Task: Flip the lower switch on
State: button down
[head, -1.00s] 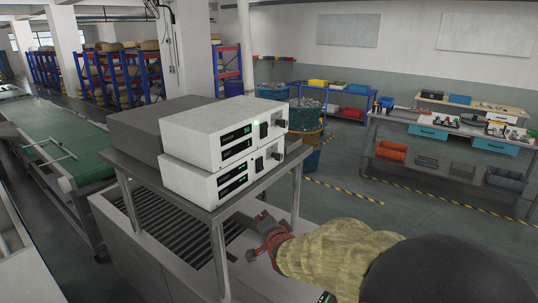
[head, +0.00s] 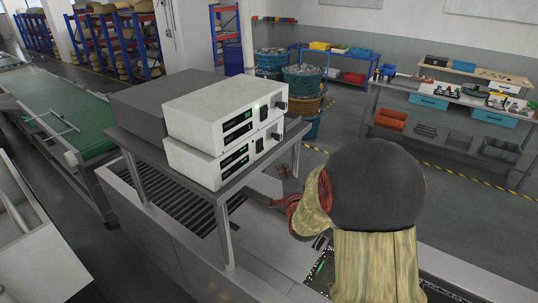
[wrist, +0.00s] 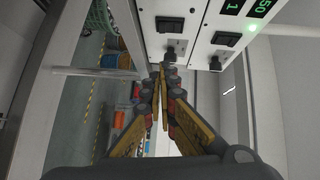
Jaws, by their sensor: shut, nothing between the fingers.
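Two white control units are stacked on a metal stand. The lower unit (head: 215,165) has a dark rocker switch (head: 259,145) on its front; in the wrist view this switch (wrist: 169,24) is at upper centre, above a black knob (wrist: 170,53). The upper unit (head: 205,115) has its own switch (head: 263,113), also in the wrist view (wrist: 225,38), and a lit green lamp (wrist: 252,27). I see no lit lamp on the lower unit. My gripper (wrist: 162,70) is shut and empty, its tips just below the lower knob in the picture, apparently apart from the panel.
The stand (head: 232,183) has a leg close to my gripper, over a slatted tank (head: 195,212). A dark grey box (head: 150,103) sits behind the units. A green conveyor (head: 75,132) is at left. Open floor lies to the right, with work tables (head: 445,140) beyond.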

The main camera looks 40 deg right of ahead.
aim_at(261, 146)
jog(key=a+p+x, duration=0.1)
jog(key=p+x, duration=0.1)
jog(key=x, duration=0.4)
jog(key=w+a+p+x, duration=0.1)
jog(key=p+x, duration=0.2)
jog(key=x, duration=0.3)
jog(key=shift+w, duration=0.4)
jog(key=shift+a+f, duration=0.15)
jog(key=b, duration=0.4)
jog(key=shift+w+a+f+m+t, duration=0.1)
jog(key=shift+w+f+m+t, duration=0.05)
jog(key=shift+w+m+t, duration=0.2)
